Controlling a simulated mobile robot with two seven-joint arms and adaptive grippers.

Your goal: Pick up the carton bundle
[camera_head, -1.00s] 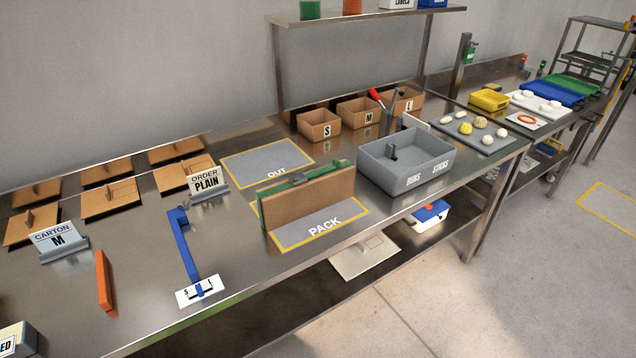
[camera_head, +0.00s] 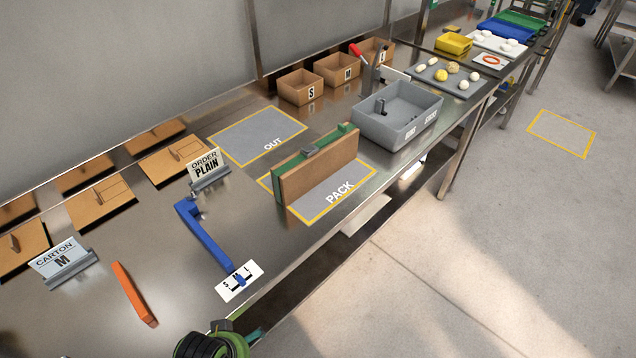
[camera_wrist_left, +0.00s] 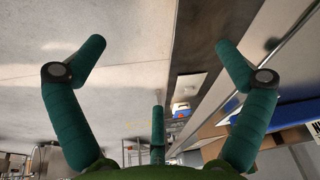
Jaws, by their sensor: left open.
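The carton bundle (camera_head: 322,172) is a flat brown pack with a green band along its top and a grey clip. It stands on edge on the mat marked PACK (camera_head: 350,187) in the head view. Part of my left arm, green and black, shows at the bottom edge of the head view, well short of the bundle. In the left wrist view my left gripper (camera_wrist_left: 160,62) has its teal fingers spread wide with nothing between them. The bundle cannot be made out for sure in that view. My right gripper is not in view.
A grey bin (camera_head: 397,115) stands just right of the bundle. A blue bar (camera_head: 207,238), an orange bar (camera_head: 133,293) and an ORDER PLAIN sign (camera_head: 208,168) are to its left. The OUT mat (camera_head: 256,135) behind is bare. The bench's front edge is close to the bundle.

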